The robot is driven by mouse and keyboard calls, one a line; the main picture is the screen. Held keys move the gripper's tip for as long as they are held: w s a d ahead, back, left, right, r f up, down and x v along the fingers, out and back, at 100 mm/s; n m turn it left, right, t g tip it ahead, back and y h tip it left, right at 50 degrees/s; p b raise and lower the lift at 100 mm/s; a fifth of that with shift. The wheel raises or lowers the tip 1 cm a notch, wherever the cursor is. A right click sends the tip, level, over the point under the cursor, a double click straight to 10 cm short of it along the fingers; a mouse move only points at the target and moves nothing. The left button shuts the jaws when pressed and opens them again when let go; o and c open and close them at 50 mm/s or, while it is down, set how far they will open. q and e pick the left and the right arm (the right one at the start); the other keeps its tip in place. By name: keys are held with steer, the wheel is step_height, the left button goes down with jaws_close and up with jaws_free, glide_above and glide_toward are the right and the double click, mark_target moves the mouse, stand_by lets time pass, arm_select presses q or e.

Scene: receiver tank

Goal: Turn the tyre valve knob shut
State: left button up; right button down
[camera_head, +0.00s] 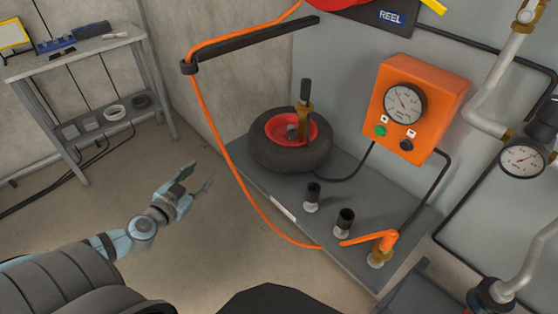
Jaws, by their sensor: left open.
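A black tyre (263,160) with a red hub lies flat on the grey platform. A brass fitting with an upright black handle (304,92) stands at the hub. Two black knobs on pale bases, a farther one (313,191) and a nearer one (345,218), stand upright on the platform in front of the tyre. I cannot tell by any label which one is the tyre valve knob. My left gripper (199,180) is open and empty, left of the platform and apart from the knobs. My right gripper is not in view.
An orange gauge box (416,107) is on the wall panel. Pipes and a second gauge (522,161) are at right. A grey shelf (80,60) stands back left.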

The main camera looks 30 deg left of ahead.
arm_select(q)
steer(key=w+d+r+m+t+h+b, duration=0.1)
steer(key=w+d+r+m+t+h, duration=0.1)
steer(key=d+r+h, duration=0.45)
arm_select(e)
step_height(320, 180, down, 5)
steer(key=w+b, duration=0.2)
arm_select(q)
steer(key=m+p, duration=0.1)
steer(key=p, duration=0.8)
glide_toward(290, 136)
steer(key=w, duration=0.1)
steer(key=shift+h, duration=0.55)
steer(key=x, duration=0.7)
steer(key=shift+w+a+f, duration=0.1)
steer(key=shift+w+f, duration=0.15)
steer(key=shift+w, duration=0.05)
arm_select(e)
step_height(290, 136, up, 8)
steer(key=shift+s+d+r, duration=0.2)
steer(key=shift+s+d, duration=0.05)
arm_select(q)
jaws_close()
